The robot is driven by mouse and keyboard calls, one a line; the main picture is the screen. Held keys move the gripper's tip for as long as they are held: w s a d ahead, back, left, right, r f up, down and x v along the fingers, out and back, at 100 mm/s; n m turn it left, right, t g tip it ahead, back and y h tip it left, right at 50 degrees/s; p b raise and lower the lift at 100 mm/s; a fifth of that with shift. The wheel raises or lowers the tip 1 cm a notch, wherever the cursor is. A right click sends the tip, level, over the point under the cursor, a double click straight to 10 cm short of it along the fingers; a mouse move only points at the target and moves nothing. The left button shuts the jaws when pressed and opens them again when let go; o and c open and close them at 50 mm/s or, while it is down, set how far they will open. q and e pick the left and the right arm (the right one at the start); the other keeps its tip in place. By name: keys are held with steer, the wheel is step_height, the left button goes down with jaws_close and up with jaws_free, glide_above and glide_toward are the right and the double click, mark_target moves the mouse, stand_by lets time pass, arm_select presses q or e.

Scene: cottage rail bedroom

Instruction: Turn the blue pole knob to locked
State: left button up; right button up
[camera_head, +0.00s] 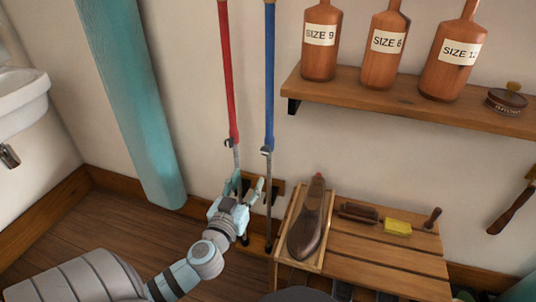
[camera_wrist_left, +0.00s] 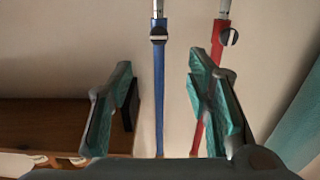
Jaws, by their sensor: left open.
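The blue pole (camera_head: 270,75) stands upright against the wall, blue above and grey metal below. Its small grey knob (camera_head: 266,150) sits where blue meets metal. In the left wrist view, the blue pole (camera_wrist_left: 159,90) runs between my fingers' outlines, with its knob (camera_wrist_left: 158,36) beyond the fingertips. My left gripper (camera_head: 247,182) is open and empty, below the knob and slightly left of it, with no clear contact. Whether the knob is locked cannot be told. My right gripper is not in view.
A red pole (camera_head: 229,80) with its own knob (camera_head: 228,143) stands close on the left. A slatted bench (camera_head: 385,255) with a shoe (camera_head: 307,225) is on the right. A wall shelf (camera_head: 400,100) holds labelled bottles. A teal post (camera_head: 130,100) stands left.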

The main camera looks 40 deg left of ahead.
mark_target(264, 151)
arm_select(q)
steer(key=x, duration=1.3)
steer(key=shift+w+b, duration=0.2)
steer(key=shift+b, duration=0.2)
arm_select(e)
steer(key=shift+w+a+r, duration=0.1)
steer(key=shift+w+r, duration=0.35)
arm_select(q)
jaws_close()
